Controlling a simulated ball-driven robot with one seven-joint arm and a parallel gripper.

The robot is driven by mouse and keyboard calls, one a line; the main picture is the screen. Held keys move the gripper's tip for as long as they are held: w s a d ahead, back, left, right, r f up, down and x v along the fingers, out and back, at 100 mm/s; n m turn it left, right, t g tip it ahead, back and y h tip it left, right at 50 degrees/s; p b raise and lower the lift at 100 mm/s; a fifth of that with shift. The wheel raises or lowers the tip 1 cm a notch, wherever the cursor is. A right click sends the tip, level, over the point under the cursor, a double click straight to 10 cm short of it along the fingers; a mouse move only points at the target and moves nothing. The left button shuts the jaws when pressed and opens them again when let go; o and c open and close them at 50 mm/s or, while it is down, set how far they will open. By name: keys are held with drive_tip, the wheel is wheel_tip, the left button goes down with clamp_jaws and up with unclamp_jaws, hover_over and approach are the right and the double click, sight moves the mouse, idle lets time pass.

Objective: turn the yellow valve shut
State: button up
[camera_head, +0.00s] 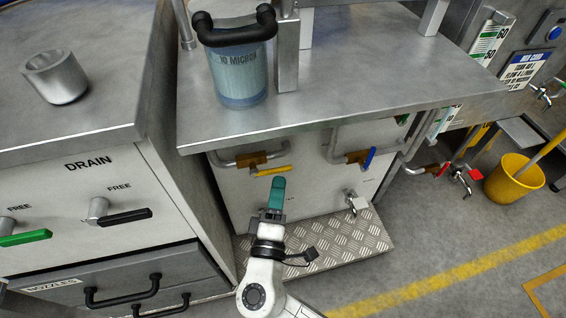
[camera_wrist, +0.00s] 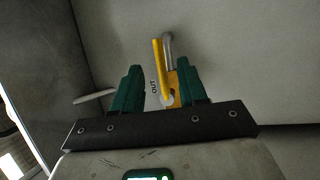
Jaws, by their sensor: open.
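The yellow valve has a yellow lever (camera_head: 272,170) on a brass body (camera_head: 252,159), set on a grey pipe at the pale panel under the metal bench. The lever lies nearly level, roughly along the pipe. My gripper (camera_head: 278,183) is just below the lever in the head view, its teal fingers pointing up at it. In the wrist view the open gripper (camera_wrist: 158,72) has one finger on each side of the yellow lever (camera_wrist: 157,62), with gaps showing. I cannot tell how deep the lever sits between the fingers. The word "OUT" shows beside it.
A blue-handled valve (camera_head: 369,158) is on the same panel to the right, with a tap (camera_head: 354,201) below. A tread-plate step (camera_head: 340,245) lies under the panel. The bench edge (camera_head: 330,122) overhangs. A drawer cabinet (camera_head: 110,210) stands left; a yellow bucket (camera_head: 514,178) stands right.

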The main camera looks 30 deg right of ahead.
sight(276, 171)
drive_tip(key=b+x, duration=0.1)
drive_tip(key=x, duration=0.6)
drive_tip(key=shift+w+d, duration=0.2)
drive_tip(key=shift+w, duration=0.05)
clamp_jaws()
idle(0.3)
